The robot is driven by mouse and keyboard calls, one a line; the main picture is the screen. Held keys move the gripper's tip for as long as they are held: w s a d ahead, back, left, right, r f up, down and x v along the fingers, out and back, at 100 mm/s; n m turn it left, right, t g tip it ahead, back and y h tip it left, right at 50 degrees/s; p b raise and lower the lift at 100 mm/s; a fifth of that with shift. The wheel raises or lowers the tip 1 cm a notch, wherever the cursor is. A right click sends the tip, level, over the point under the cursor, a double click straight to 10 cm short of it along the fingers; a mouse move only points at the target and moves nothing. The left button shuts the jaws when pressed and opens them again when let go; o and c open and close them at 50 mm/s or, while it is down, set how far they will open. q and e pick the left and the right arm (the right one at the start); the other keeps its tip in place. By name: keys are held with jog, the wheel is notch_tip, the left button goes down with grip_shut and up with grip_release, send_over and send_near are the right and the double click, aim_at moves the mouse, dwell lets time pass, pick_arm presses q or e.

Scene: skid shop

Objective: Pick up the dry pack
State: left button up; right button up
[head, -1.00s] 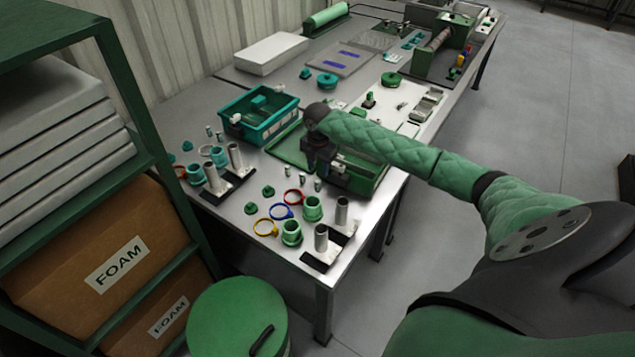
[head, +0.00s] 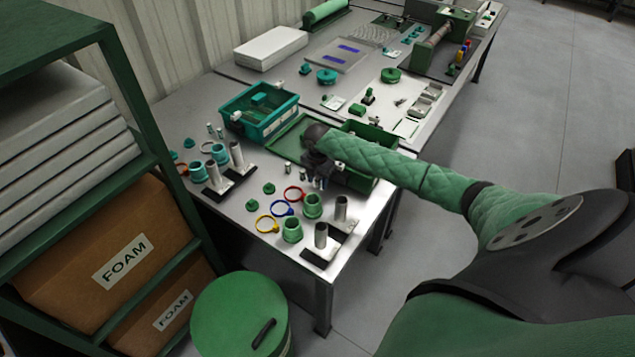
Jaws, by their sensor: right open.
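My right arm reaches in from the right over the near bench. My right gripper (head: 319,178) points down at the near edge of the green bin, behind the coloured rings. Its jaws are open, but the dark wrist hides much of them and what lies just beneath. I cannot pick out the dry pack with certainty; it may be hidden by the arm or too small to tell. Small silver cylinders (head: 288,167) stand just left of the gripper. My left gripper is out of view.
A teal crate (head: 262,137) stands behind left, beside an open green bin (head: 372,133). Red, blue and yellow rings (head: 267,224), green cups (head: 292,230) and metal tubes on black bases (head: 321,236) crowd the front. A green drum (head: 238,315) and a foam shelf stand left.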

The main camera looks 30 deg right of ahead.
grip_shut()
